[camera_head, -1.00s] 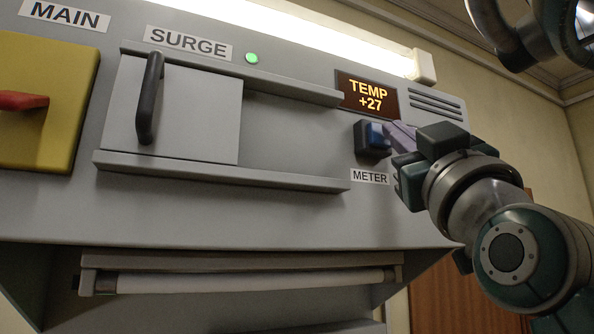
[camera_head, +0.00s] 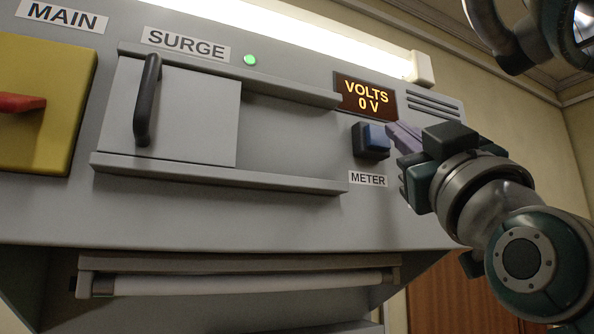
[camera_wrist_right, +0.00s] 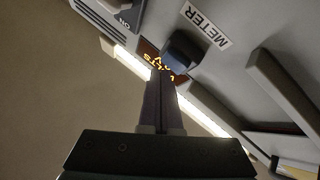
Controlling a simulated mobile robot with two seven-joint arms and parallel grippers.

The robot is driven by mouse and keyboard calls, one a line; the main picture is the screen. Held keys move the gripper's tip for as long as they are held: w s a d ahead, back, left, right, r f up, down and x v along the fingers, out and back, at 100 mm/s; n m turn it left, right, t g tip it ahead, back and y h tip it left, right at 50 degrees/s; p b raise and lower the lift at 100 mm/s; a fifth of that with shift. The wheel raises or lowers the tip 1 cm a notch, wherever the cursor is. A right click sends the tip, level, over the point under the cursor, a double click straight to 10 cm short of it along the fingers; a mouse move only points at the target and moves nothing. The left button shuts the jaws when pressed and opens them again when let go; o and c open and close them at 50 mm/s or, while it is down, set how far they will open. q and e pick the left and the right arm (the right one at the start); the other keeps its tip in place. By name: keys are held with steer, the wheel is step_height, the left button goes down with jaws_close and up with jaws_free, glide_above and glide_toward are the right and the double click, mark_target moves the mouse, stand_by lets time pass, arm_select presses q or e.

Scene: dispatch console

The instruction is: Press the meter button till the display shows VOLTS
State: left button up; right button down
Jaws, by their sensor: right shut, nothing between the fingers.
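The display (camera_head: 366,95) at the console's upper right reads "VOLTS 0 V" in orange letters; part of it also shows in the right wrist view (camera_wrist_right: 153,60). The blue meter button (camera_head: 376,137) sits in a dark housing below it, above the METER label (camera_head: 367,179). In the right wrist view the button (camera_wrist_right: 181,50) is just beyond my fingertips. My right gripper (camera_head: 391,128) is shut and empty, its purple fingers pointing at the button from the right. A small gap seems to lie between fingertips and button. My left gripper is not in view.
Left of the button is the SURGE sliding panel (camera_head: 190,115) with a black handle (camera_head: 147,100) between two rails. A green lamp (camera_head: 250,59) glows above it. A yellow plate with a red handle (camera_head: 22,103) is at far left. A roller bar (camera_head: 240,283) runs below.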

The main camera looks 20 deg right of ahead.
steer(key=shift+s, duration=0.15)
steer(key=shift+s+d, duration=0.2)
steer(key=shift+s, duration=2.3)
steer(key=w+a+f+n+g+y, duration=0.1)
steer(key=a+f+g+y, duration=0.15)
steer(key=f, duration=0.55)
steer(key=w+a+f+g+y, duration=0.15)
steer(key=f+g, duration=0.25)
steer(key=f, duration=0.4)
steer(key=w+a+f+n+g+y, duration=0.1)
steer(key=f+g+y, duration=0.15)
steer(key=f, duration=0.45)
steer(key=s+a+f+m+g, duration=0.1)
steer(key=s+f+g, duration=1.2)
steer(key=s+f, duration=0.7)
step_height(320, 180, down, 3)
steer(key=shift+s+a+r, duration=0.1)
steer(key=shift+s+a, duration=0.2)
steer(key=shift+a, duration=0.05)
